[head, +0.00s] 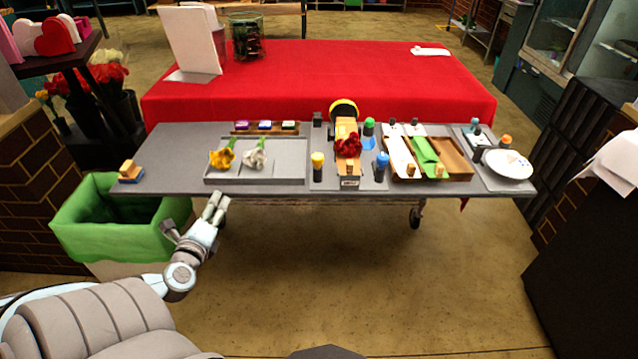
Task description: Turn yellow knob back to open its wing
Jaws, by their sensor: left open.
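The yellow knob (318,158) tops a short dark post on the grey table, left of an orange-yellow holder (347,129) with a dark red flower bunch (348,147). A blue-topped knob (382,159) stands right of the holder and a green-topped one (369,125) behind it. The wing that belongs to the yellow knob is too small to tell apart. My left gripper (193,212) is open and empty, in front of the table's front edge, left of and nearer than the yellow knob. My right gripper is out of view.
A grey tray (290,178) holds a yellow and a white flower. Right of the knobs are wooden trays (455,160) and a white plate (508,164). A green-lined bin (85,235) stands at the left. A red-covered table (330,75) is behind.

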